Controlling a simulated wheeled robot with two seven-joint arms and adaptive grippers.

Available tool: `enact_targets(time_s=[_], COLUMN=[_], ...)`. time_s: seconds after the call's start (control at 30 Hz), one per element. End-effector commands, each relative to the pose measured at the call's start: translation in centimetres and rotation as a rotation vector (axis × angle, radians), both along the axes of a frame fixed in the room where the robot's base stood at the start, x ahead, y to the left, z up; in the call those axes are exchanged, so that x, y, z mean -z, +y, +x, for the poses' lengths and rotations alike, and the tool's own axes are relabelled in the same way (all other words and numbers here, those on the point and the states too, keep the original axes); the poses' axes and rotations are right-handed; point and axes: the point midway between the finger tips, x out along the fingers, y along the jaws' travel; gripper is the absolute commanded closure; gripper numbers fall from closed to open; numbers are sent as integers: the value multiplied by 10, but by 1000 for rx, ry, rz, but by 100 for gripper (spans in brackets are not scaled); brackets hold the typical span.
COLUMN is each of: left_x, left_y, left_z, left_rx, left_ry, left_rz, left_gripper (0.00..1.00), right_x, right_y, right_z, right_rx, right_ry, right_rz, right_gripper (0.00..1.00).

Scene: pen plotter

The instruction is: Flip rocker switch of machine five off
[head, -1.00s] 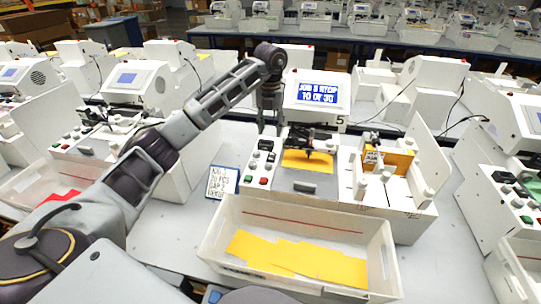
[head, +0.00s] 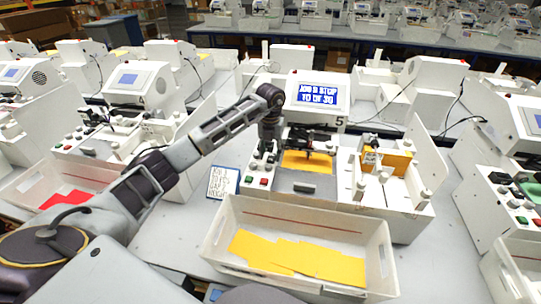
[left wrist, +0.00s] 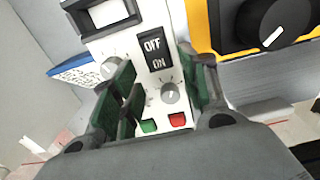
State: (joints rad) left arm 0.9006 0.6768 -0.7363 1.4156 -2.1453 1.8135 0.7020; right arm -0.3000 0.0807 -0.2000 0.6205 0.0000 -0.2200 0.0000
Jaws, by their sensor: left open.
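Machine five (head: 322,203) is white, with a "5" beside its blue-lit screen (head: 318,94). In the left wrist view its black rocker switch (left wrist: 156,48) is marked OFF and ON; which side is pressed in I cannot tell. My left gripper (left wrist: 162,88) is open and empty, with green-padded fingers on either side of the panel strip below the switch. In the head view the gripper (head: 263,152) hangs over the left control panel, partly hiding it. Contact with the panel cannot be told. My right gripper is not in view.
Small knobs (left wrist: 170,93), a green button (left wrist: 149,126) and a red button (left wrist: 177,119) sit close to the switch. A large black rotary knob (left wrist: 272,22) on yellow is at the right. A bin of yellow sheets (head: 300,259) stands in front, a note card (head: 222,183) to the left.

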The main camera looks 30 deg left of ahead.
Motion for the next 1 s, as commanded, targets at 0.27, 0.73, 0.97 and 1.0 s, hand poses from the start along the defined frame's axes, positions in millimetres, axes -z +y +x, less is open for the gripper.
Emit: enact_targets(time_s=[0.27, 0.73, 0.97, 1.0], left_x=[21, 23, 23, 23], left_y=[0, 0, 0, 0], left_z=[0, 0, 0, 0], left_rx=[0, 0, 0, 0], left_ry=[1, 0, 0, 0], left_rz=[1, 1, 1, 1], left_gripper=[55, 70, 99, 100], right_x=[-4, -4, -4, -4], right_y=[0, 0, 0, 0], right_z=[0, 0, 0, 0], right_rx=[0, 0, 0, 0], right_ry=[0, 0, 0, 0], right_rz=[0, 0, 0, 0], right_gripper=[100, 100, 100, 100])
